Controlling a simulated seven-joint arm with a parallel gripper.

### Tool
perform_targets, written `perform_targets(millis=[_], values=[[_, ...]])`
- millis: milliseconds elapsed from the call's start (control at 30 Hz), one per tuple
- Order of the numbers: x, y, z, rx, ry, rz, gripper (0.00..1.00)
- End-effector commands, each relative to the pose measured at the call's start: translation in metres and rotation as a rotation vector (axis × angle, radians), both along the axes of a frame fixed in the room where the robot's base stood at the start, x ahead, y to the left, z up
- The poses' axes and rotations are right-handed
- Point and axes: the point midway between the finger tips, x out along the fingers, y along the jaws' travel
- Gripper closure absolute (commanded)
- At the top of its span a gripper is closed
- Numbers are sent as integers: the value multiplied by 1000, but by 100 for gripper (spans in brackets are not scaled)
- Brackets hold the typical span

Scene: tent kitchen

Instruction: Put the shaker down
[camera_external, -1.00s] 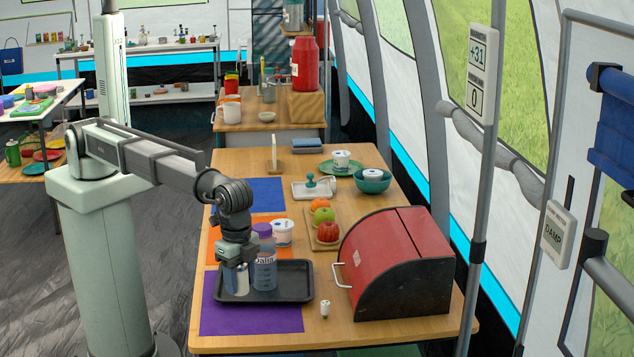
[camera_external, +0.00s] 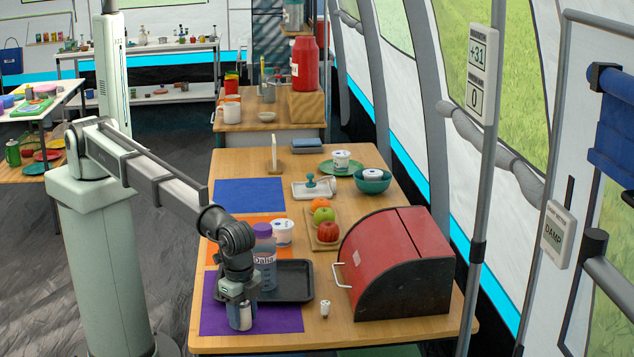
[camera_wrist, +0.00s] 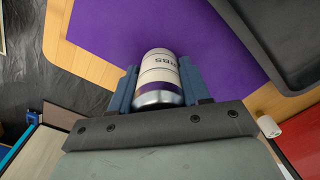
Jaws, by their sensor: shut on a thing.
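The shaker (camera_wrist: 160,72) is a pale cylinder with dark lettering, a purple band and a silver end. My gripper (camera_wrist: 156,92) is shut on it, with one blue-grey finger on each side. In the external view the shaker (camera_external: 245,317) shows at the lower end of my gripper (camera_external: 236,312), over the purple mat (camera_external: 282,319), in front of the black tray (camera_external: 295,284). I cannot tell whether its base touches the mat. The purple mat also fills the middle of the wrist view (camera_wrist: 205,35).
A bottle with a purple cap (camera_external: 265,262) stands on the tray, close behind my gripper. A small white shaker-like item (camera_external: 325,309) stands right of the mat. The red bread box (camera_external: 400,262) is further right. The mat's right part is bare.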

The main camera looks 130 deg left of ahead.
Motion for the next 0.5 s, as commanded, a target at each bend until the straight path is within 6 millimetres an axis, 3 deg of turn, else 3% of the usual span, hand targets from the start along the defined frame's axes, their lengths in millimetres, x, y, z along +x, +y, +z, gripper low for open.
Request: perform_targets(millis=[233,267,500], values=[[0,0,-2,0,0,0,86],[0,0,-3,0,0,0,53],[0,0,-2,0,0,0,30]])
